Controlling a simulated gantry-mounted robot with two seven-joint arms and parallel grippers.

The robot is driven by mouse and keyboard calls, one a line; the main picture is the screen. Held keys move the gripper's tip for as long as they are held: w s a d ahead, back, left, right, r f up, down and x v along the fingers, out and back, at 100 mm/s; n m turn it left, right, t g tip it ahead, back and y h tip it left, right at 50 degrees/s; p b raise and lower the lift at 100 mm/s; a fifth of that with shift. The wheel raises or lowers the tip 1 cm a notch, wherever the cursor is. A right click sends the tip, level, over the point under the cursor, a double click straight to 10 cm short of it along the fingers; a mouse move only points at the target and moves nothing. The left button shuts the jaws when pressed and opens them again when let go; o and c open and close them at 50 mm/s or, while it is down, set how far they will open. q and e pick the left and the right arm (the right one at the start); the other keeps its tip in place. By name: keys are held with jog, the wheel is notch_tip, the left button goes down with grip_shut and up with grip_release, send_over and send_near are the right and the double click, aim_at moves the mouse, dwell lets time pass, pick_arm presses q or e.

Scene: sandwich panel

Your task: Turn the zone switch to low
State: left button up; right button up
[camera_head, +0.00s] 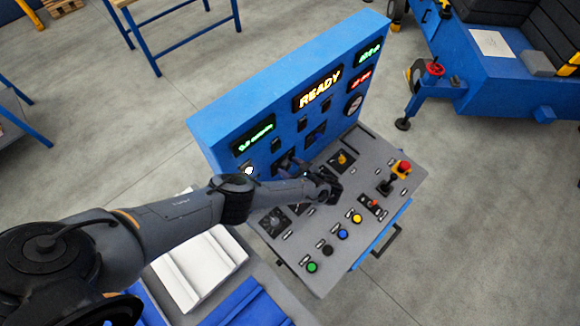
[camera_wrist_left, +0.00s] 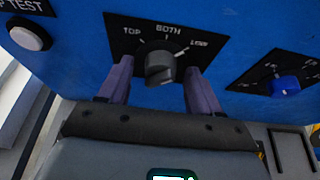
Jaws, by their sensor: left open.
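I cannot clearly tell which label the knob points to. My left gripper (camera_wrist_left: 157,76) is open, with one finger left of the knob and one right of it; whether they touch it is unclear. My right gripper is not in view.
A white button (camera_wrist_left: 30,38) is left of the switch and a blue knob (camera_wrist_left: 287,85) right of it. A READY display (camera_head: 320,90) is above.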

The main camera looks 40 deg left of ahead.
pick_arm(q)
jog(key=v, duration=1)
jog(key=shift+d, duration=0.15)
jog(key=shift+r, duration=0.1)
